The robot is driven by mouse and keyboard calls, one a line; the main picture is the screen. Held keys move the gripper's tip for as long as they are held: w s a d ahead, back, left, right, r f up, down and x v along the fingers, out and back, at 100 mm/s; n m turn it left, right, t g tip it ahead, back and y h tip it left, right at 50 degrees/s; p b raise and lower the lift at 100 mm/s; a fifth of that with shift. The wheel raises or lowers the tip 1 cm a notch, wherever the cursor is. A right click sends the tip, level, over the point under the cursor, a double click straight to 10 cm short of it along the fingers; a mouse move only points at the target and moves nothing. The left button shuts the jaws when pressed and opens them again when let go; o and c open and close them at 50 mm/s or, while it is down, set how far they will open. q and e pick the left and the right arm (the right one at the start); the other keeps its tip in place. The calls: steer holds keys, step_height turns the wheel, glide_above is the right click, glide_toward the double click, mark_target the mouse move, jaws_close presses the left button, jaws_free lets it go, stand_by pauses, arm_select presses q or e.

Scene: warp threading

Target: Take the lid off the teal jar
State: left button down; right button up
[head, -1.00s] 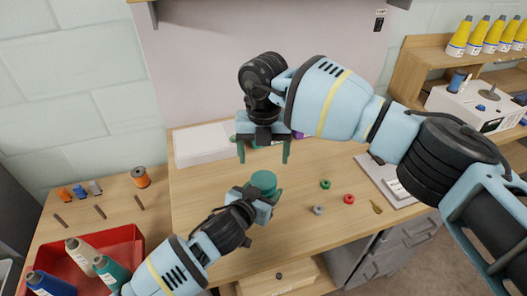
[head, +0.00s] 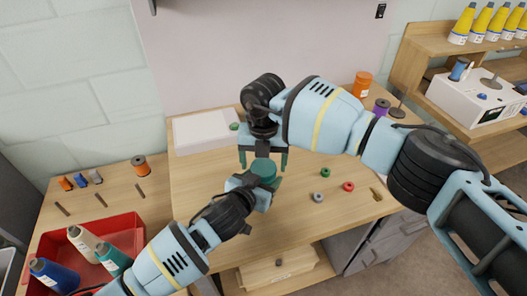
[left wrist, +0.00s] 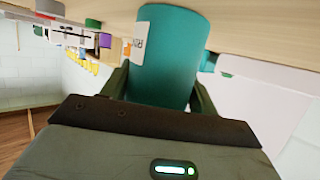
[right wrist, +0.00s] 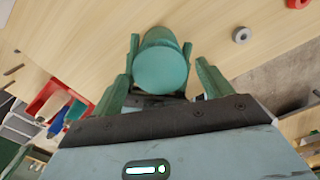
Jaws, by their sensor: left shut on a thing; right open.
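The teal jar (head: 265,170) stands upright on the table with its teal lid (right wrist: 160,68) on top. My left gripper (head: 262,186) is shut on the jar's body from the near side; in the left wrist view its fingers flank the jar (left wrist: 166,55), which has a white label. My right gripper (head: 263,161) is open and points down over the jar. In the right wrist view its two fingers are spread to either side of the lid, apart from it. Part of the jar is hidden behind my left gripper.
A grey (head: 318,197), a green (head: 325,172) and a red ring (head: 348,186) lie right of the jar. A white box (head: 200,132) is at the back left. An orange spool (head: 362,85) and a purple spool (head: 381,107) stand back right. A red bin (head: 130,222) is at left.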

steer(key=shift+f, duration=0.25)
steer(key=c, duration=1)
steer(key=shift+n, duration=1.8)
steer(key=o, duration=1.1)
steer(key=shift+r, duration=0.1)
